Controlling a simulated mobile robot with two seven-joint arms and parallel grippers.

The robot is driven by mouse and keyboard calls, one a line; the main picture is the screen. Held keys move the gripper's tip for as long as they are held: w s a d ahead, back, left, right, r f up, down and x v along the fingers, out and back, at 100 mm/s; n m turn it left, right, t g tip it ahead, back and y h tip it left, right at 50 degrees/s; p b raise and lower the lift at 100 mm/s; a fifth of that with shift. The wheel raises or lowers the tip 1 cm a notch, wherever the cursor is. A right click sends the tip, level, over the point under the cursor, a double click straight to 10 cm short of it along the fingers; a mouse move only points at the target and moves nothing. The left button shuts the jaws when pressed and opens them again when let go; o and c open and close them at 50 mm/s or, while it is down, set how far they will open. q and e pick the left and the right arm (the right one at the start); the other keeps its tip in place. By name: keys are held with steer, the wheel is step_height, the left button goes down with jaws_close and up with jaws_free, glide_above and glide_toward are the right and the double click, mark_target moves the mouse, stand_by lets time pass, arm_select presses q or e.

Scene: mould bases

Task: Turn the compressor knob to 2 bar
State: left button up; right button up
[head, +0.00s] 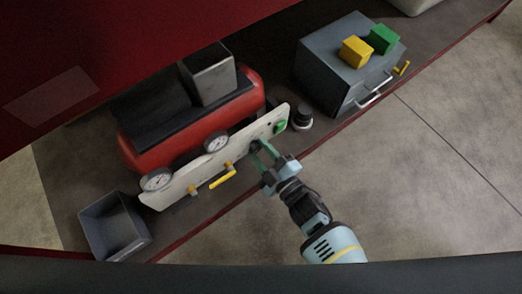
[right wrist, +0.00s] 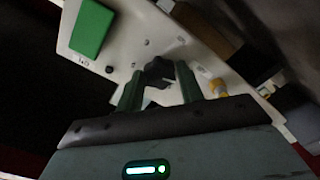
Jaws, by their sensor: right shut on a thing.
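The compressor (head: 190,115) has a red tank and stands on the low shelf, with a pale front panel (head: 180,190). In the right wrist view, the dark knob (right wrist: 158,70) sits on the pale panel, between the two green fingers of my right gripper (right wrist: 160,82). My right gripper (head: 262,151) reaches the right part of the panel in the head view and is shut on the knob. The knob is mostly hidden by the fingers in the head view. Two round gauges, a left one (head: 156,180) and a right one (head: 216,141), show on the panel, but their readings are too small to tell. My left gripper is not in view.
A green switch (right wrist: 92,28) is on the panel beside the knob. Yellow handles (head: 222,179) stick out from the panel. A grey bin (head: 114,226) stands to the left. A grey drawer box (head: 335,72) with a yellow and a green block stands to the right. The floor in front is clear.

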steer(key=shift+n, duration=1.4)
steer(key=o, duration=1)
steer(key=shift+p+v, duration=1.15)
steer(key=shift+v, duration=2.8)
